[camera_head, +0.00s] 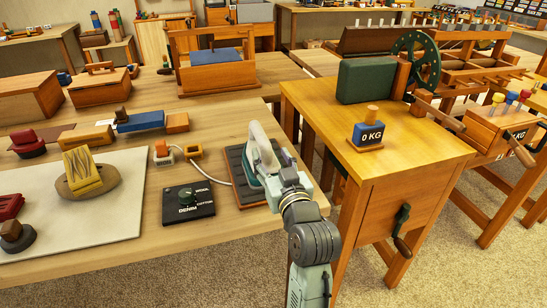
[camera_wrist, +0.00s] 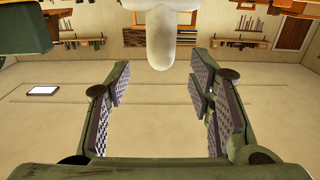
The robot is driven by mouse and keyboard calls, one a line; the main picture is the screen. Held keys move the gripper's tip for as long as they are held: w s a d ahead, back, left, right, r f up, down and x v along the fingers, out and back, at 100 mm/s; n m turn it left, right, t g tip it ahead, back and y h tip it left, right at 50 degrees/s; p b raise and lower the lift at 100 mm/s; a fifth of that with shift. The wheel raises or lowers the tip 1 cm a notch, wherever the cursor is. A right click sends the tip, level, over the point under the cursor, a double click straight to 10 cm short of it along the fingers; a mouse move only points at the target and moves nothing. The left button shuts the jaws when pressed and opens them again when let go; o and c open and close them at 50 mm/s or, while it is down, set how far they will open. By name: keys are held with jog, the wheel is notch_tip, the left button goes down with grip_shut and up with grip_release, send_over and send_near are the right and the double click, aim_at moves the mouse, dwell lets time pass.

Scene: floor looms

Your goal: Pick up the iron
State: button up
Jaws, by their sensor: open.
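A white rounded part (camera_wrist: 164,38), which looks like the iron's handle, comes down from the top edge between the fingers' far ends.
A black dial box (camera_head: 188,203) marked wool, cotton and denim sits left of the pad. A white cord (camera_head: 211,167) curves beside it. A pale mat (camera_head: 110,215) lies left.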

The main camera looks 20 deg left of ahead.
aim_at(260, 134)
jog(key=p+x, duration=0.1)
jog(key=x, duration=0.4)
jog(key=shift+w+a, duration=0.1)
jog(key=shift+a, duration=0.1)
jog(key=p+x, duration=0.2)
jog(key=x, duration=0.2)
jog(key=shift+w+r+p, duration=0.1)
jog(key=shift+r+p, duration=0.1)
jog(key=shift+p, duration=0.1)
jog(key=shift+w+a+f, duration=0.15)
jog(key=shift+w+a, duration=0.2)
jog(key=shift+w, duration=0.15)
jog(key=shift+c, duration=0.4)
grip_shut()
